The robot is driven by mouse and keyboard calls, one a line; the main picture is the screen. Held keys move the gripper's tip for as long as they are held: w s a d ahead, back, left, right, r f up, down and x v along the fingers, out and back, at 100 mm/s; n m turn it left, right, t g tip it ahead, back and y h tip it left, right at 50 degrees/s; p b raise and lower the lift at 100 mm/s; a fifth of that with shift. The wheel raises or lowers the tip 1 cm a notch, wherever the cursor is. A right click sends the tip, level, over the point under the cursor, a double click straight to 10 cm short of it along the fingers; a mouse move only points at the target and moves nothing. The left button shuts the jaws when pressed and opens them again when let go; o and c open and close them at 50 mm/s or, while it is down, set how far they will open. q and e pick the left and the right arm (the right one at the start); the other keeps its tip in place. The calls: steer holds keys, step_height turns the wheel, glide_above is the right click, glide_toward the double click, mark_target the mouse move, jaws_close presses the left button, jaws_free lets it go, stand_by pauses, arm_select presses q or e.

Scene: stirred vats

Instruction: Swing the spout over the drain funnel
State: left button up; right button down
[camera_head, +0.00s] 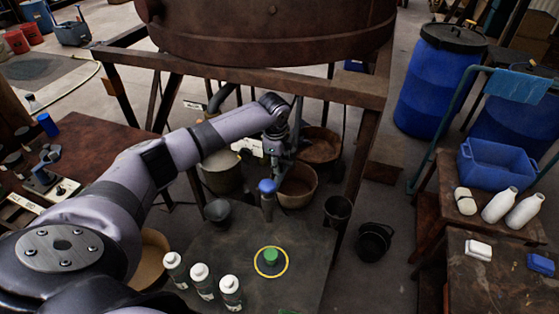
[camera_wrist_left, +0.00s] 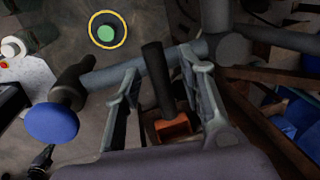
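My left gripper (camera_head: 282,150) is in front of the vat's stand in the head view. In the left wrist view its fingers (camera_wrist_left: 165,92) are spread on either side of a dark upright bar (camera_wrist_left: 155,70), with gaps on both sides. A grey pipe, which looks like the spout (camera_wrist_left: 105,75), runs left from there to a dark fitting with a blue knob (camera_wrist_left: 52,122). The blue knob also shows in the head view (camera_head: 267,187). A grey funnel-like cup (camera_head: 217,212) and a darker one (camera_head: 337,209) flank it; I cannot tell which is the drain funnel. My right gripper is out of view.
The large brown vat (camera_head: 270,35) and its rusty frame (camera_head: 230,75) stand above the arm. Buckets (camera_head: 299,187) are below. A green piece in a yellow ring (camera_head: 270,262) and white bottles (camera_head: 201,280) are on the near surface. A blue crate (camera_head: 496,165) stands at right.

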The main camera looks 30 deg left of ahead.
arm_select(q)
steer(key=shift+f, duration=0.2)
jaws_close()
stand_by(0.4)
steer(key=shift+w, duration=0.1)
stand_by(0.3)
